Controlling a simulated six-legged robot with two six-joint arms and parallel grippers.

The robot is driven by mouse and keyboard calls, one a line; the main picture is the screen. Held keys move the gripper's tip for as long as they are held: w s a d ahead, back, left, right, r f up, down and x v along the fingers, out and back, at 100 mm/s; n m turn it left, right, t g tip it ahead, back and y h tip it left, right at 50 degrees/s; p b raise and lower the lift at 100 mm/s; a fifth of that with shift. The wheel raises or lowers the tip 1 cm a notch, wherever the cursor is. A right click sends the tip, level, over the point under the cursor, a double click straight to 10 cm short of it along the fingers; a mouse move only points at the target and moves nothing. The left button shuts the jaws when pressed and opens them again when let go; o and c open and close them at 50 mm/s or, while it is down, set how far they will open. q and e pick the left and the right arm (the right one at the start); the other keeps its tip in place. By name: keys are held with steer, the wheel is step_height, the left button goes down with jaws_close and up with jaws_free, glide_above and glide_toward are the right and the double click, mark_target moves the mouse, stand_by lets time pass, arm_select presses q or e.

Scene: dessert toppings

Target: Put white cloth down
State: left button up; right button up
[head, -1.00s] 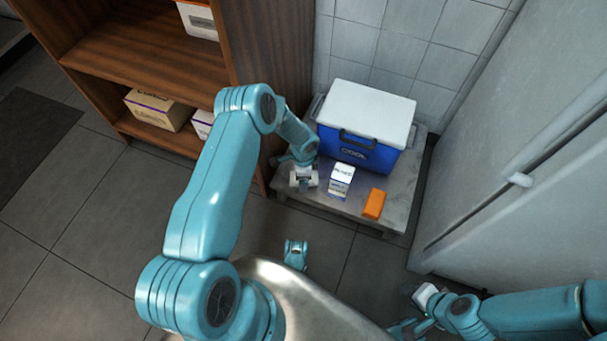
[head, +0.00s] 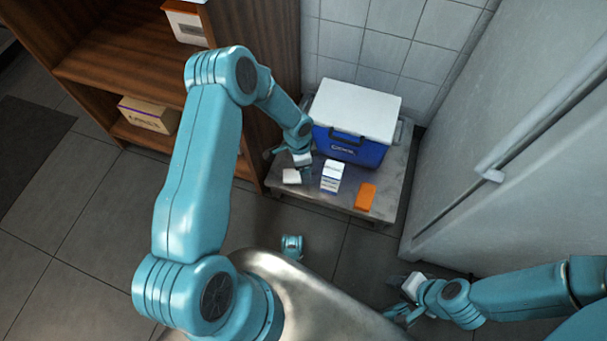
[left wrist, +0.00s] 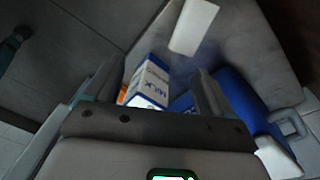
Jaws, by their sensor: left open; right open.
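The white cloth (head: 291,176), a small pale folded block, lies on the low metal table (head: 393,190) near its left edge. It also shows in the left wrist view (left wrist: 193,27), beyond the fingers and clear of them. My left gripper (head: 304,166) is just behind the cloth in the head view, low over the table. Its fingers (left wrist: 157,78) are spread with nothing gripped between them. My right gripper (head: 402,308) is open at the lower right, away from the table; its fingertips are hard to make out.
A milk carton (head: 331,177) stands right of the cloth, with an orange block (head: 365,197) beyond it. A blue cooler with a white lid (head: 354,128) fills the table's back. A wooden shelf (head: 125,72) is at left, a pale fridge-like unit (head: 480,130) at right.

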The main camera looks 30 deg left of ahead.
arm_select(q)
steer(key=s+d+r+n+h, duration=0.2)
steer(key=s+d+r+n, duration=0.2)
steer(key=s+d+n, duration=0.7)
steer(key=s+d, duration=0.2)
steer(key=s, duration=0.4)
steer(key=shift+s+d+n+t+h, duration=0.35)
steer(key=shift+s+n+t+h, duration=0.05)
steer(key=shift+r, duration=0.1)
arm_select(e)
steer(key=o, duration=0.4)
steer(key=r+p, duration=2.1)
steer(key=s+r+p, duration=0.1)
steer(key=r+p, duration=0.9)
steer(key=shift+a+r+p, duration=0.25)
steer(key=shift+a+p, duration=0.15)
steer(key=shift+c, duration=0.2)
steer(key=o, duration=0.5)
steer(key=shift+w+f, duration=0.1)
steer(key=shift+f, duration=0.2)
arm_select(q)
step_height(320, 180, up, 31)
steer(key=shift+s+d, duration=0.4)
